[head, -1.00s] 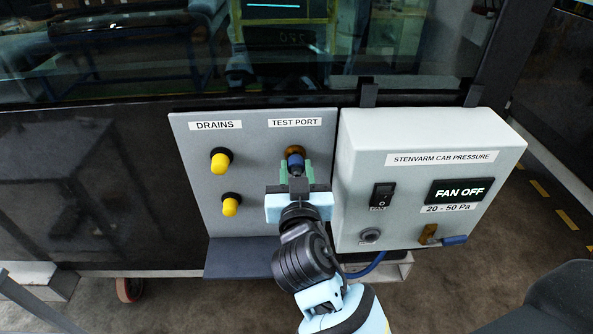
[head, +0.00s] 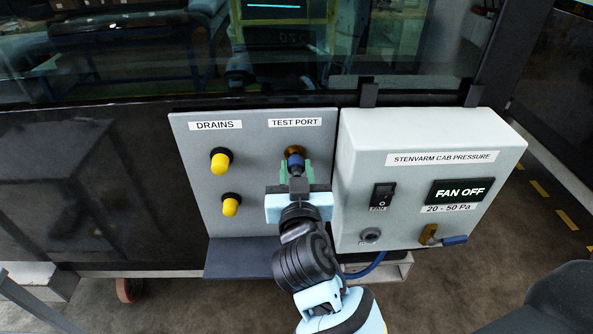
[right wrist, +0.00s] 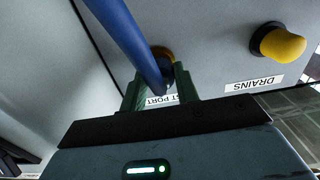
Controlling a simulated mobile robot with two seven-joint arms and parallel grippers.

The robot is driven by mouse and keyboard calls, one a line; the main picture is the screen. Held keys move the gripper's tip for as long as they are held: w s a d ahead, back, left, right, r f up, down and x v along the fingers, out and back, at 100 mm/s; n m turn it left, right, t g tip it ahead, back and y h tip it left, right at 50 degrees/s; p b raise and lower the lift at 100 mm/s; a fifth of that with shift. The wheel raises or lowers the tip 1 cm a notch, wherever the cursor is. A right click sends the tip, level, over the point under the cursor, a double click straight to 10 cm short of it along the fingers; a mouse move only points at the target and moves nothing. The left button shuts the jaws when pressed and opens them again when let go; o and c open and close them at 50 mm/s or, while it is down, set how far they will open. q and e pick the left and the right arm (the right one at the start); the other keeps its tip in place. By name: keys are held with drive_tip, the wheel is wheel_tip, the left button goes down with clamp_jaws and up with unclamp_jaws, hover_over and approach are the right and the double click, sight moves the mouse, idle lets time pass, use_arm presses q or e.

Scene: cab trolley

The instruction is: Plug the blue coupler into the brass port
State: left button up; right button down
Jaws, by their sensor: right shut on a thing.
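The brass port (head: 292,152) is on the grey panel under the "TEST PORT" label in the head view. The blue coupler (head: 295,163) is right in front of it, between the green fingertips of my right gripper (head: 296,171). The gripper is shut on the coupler. The coupler's front end meets or nearly meets the port; I cannot tell how deep it sits. In the right wrist view, the blue hose (right wrist: 128,38) runs down to the fingers, and a bit of the brass port (right wrist: 161,54) shows behind. My left gripper is not in view.
Two yellow-capped drains (head: 220,163) are on the panel's left. The cab pressure box (head: 432,180) stands to the right, its display reading "FAN OFF". A dark shelf (head: 240,257) juts out below the panel.

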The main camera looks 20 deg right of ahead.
drive_tip(key=shift+w+d, duration=0.15)
drive_tip(key=shift+w, duration=0.3)
idle(0.3)
drive_tip(key=c, duration=1)
unclamp_jaws()
drive_tip(key=shift+o, duration=0.2)
